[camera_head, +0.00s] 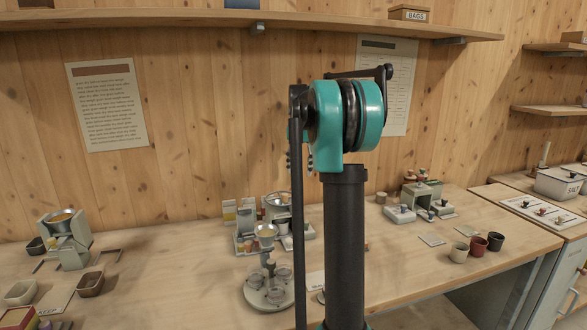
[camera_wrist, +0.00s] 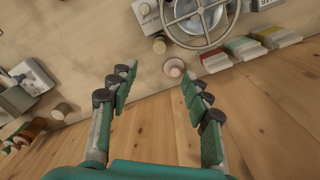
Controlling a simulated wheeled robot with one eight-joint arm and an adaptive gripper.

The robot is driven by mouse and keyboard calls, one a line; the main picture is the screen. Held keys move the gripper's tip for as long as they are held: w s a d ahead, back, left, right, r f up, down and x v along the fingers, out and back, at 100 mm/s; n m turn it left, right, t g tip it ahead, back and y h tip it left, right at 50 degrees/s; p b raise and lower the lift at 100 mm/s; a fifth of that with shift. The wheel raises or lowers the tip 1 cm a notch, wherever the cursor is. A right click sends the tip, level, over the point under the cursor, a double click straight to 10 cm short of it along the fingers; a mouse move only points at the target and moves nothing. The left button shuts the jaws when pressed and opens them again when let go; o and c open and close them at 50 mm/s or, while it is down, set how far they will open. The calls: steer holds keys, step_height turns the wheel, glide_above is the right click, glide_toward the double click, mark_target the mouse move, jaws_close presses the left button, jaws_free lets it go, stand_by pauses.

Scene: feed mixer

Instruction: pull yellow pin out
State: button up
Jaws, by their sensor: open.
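I cannot clearly make out a yellow pin. A machine with a grey handwheel (camera_wrist: 200,22) lies beyond the fingertips at the top of the wrist view. A pale yellowish round knob (camera_wrist: 159,46) is beside it, and a small pink cup (camera_wrist: 174,67) stands near the table edge, apart from the fingers. In the head view a machine with a bowl (camera_head: 277,205) stands at mid-table, partly hidden by my arm.
A round stand with jars (camera_head: 268,285) is in front of that machine. A hopper device (camera_head: 68,240) and small bowls stand at left. Several cups (camera_head: 477,245) stand at right. A shelf (camera_head: 150,18) runs overhead. Colored packets (camera_wrist: 243,47) lie beside the handwheel.

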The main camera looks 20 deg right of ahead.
mark_target(300, 208)
step_height(300, 208, down, 17)
steer(key=shift+f, duration=0.15)
stand_by(0.5)
steer(key=shift+c, duration=0.4)
jaws_close()
